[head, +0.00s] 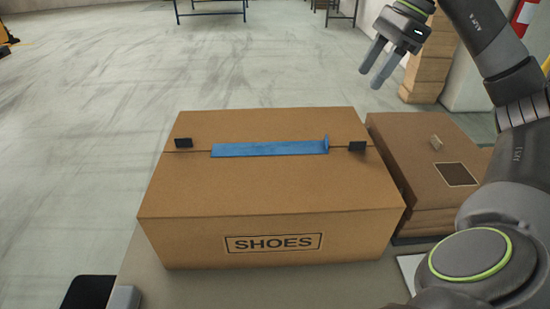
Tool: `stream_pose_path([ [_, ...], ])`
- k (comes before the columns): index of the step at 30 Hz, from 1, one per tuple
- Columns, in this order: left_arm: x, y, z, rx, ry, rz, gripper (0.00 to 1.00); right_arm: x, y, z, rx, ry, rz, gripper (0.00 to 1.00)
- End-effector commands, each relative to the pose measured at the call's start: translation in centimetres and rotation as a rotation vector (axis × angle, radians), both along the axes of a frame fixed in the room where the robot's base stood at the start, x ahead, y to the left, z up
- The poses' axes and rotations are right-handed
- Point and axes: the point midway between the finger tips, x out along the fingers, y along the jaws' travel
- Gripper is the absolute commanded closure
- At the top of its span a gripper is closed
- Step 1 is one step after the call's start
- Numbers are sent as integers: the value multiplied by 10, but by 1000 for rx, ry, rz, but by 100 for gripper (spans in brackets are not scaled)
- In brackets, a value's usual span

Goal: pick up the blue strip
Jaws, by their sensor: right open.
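The blue strip (268,149) lies along the seam on top of a closed cardboard box (270,192) marked SHOES. Its right end turns up a little. A small black clip (183,143) sits at the left end of the seam and another black clip (357,147) at the right end, just past the strip. My right gripper (372,77) is open and empty, raised above and to the right of the box, well apart from the strip. My left gripper is not in view.
A second brown box (425,150) with a dark square label stands close against the right side of the shoe box. Both rest on a grey table (140,260). The space above the shoe box is clear. Stacked boxes (428,75) stand on the floor behind.

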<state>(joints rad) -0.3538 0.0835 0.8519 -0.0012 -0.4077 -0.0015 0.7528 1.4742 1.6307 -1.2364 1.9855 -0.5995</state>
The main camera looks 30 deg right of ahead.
Motion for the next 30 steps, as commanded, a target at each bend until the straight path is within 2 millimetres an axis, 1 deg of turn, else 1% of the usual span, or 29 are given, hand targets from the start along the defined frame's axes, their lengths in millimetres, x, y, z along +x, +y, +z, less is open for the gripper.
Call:
stream_pose_path([
  [4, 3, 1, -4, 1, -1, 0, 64, 4, 8, -26, 0, 5, 2, 47],
  [12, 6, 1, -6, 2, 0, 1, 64, 15, 28, -79, 2, 4, 3, 47],
  [15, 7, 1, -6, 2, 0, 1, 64, 19, 34, -94, 2, 4, 3, 47],
  [18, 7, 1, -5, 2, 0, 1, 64, 21, 38, -104, 1, 2, 1, 47],
  [25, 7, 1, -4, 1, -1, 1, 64, 25, 43, -117, 3, 1, 2, 47],
  [30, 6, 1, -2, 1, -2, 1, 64, 33, 51, -138, 5, 2, 3, 47],
])
